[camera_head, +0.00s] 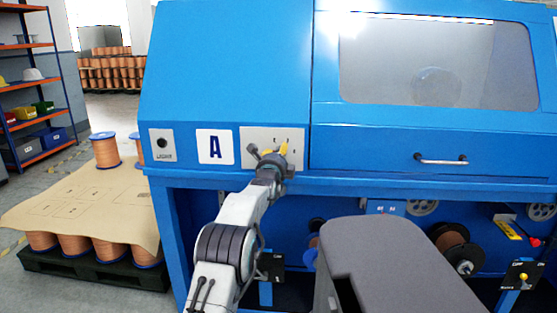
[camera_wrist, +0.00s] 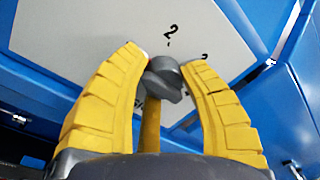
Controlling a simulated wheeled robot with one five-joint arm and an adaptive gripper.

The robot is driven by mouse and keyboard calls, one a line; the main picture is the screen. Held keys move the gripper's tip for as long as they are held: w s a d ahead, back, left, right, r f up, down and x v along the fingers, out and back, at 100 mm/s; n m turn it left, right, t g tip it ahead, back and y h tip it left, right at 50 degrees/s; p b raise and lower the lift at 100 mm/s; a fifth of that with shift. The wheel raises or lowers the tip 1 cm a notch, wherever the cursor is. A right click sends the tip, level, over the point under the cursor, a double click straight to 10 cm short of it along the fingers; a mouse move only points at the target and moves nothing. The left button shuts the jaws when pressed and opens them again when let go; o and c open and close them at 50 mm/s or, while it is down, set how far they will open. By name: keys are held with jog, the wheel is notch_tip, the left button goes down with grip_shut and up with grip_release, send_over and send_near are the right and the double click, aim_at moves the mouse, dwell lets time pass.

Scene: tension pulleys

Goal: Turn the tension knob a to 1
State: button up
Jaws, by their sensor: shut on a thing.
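The tension knob (camera_wrist: 165,80) is dark grey and sits between my gripper's yellow fingers in the wrist view. My gripper (camera_wrist: 161,62) is shut on the knob, with one finger on each side. The knob's exact pointing direction cannot be told.
The blue machine (camera_head: 225,70) fills the area ahead. A silver handle (camera_head: 440,160) juts out from its door on the right. Spools (camera_head: 455,245) hang below.

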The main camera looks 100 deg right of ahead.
jog(key=shift+s, duration=0.2)
jog(key=o, duration=1.1)
jog(key=shift+s, duration=0.1)
jog(key=shift+a, duration=0.1)
jog(key=shift+w+a, duration=0.1)
jog(key=shift+w, duration=0.1)
jog(key=shift+v, duration=5.8)
jog(key=shift+f, duration=0.1)
